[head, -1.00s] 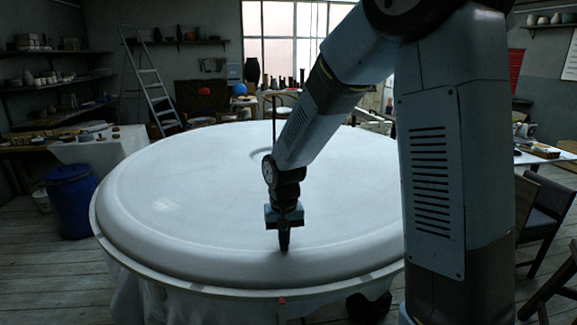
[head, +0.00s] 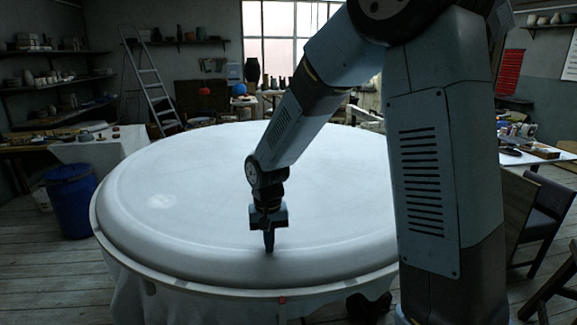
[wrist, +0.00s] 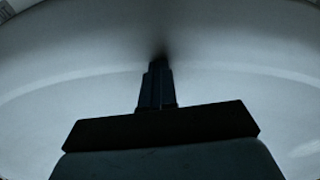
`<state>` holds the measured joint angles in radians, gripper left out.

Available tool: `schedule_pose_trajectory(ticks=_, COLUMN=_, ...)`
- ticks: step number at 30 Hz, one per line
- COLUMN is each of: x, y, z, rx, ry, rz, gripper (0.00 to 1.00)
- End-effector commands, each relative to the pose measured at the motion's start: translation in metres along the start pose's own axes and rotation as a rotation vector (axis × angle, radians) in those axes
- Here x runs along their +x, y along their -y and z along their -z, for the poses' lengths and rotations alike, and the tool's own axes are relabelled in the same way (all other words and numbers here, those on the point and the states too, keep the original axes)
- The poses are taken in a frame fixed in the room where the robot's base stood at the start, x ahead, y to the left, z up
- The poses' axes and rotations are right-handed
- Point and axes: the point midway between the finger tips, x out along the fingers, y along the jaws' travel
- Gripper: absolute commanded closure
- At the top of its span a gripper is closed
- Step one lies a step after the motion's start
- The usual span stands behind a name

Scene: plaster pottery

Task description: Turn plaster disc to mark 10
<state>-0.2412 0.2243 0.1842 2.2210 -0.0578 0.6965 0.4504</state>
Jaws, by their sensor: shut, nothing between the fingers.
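The plaster disc (head: 330,185) is a large, pale, round slab with a raised, rounded rim, on a round stand. My gripper (head: 269,250) points down at the disc's near rim, left of my arm's column, its fingers shut with nothing between them. In the wrist view the shut fingertips (wrist: 160,62) meet a dark shadow on the white plaster (wrist: 60,85), and they look to be touching it or very close. A small red mark (head: 282,299) shows on the stand's front edge below the gripper. I cannot read any numbers on the disc.
A blue barrel (head: 72,203) stands on the floor at the left. A stepladder (head: 152,85) leans behind the disc. A dark chair (head: 545,215) and a cluttered table (head: 525,158) are at the right.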

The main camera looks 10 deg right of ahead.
Motion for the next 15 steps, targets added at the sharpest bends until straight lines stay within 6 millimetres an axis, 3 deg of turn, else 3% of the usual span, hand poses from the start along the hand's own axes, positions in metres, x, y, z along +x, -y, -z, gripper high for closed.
schedule_pose_trajectory(ticks=2, x=0.005, y=-0.004, z=-0.002, rx=0.005, ry=0.015, rz=-0.012, gripper=1.0)
schedule_pose_trajectory(ticks=15, x=0.003, y=0.026, z=0.002, rx=0.001, ry=0.008, rz=-0.005, gripper=1.0)
